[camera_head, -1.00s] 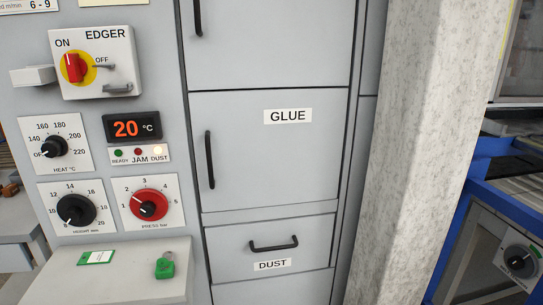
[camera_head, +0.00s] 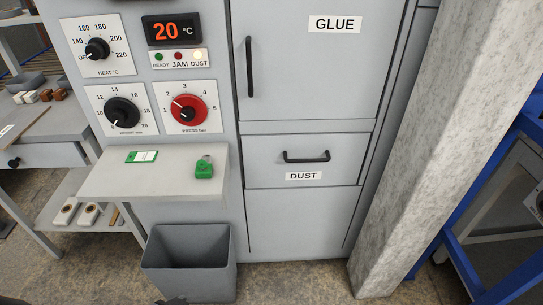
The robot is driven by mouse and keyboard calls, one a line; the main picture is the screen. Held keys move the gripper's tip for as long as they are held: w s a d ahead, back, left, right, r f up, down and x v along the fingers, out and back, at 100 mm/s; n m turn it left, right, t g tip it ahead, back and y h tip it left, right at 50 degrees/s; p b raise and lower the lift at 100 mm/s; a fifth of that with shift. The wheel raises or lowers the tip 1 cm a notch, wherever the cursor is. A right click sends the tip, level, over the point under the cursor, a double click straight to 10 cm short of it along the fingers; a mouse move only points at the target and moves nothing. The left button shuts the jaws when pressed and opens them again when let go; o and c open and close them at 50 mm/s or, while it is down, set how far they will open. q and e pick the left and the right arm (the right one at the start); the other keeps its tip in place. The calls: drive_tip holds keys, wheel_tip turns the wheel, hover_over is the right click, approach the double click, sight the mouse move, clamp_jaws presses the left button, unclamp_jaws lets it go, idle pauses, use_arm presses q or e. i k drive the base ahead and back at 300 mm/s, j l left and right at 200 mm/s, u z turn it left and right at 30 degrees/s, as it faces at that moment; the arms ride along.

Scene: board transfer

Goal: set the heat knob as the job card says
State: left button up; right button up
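The black heat knob (camera_head: 97,48) is on a white dial plate marked HEAT °C, at the upper left of the grey machine panel. Its scale runs from OFF through 140 to 220, and its white pointer is at the left, toward OFF. The display (camera_head: 172,29) beside it reads 20 °C. No readable job card shows. Neither of my grippers is in view.
Height knob (camera_head: 122,112) and red press knob (camera_head: 187,108) are below. A grey bin (camera_head: 190,262) stands beneath. A concrete pillar (camera_head: 440,130) is at right, a side table (camera_head: 45,130) at left.

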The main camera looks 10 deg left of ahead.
sight(97, 49)
drive_tip(key=u, duration=1.3)
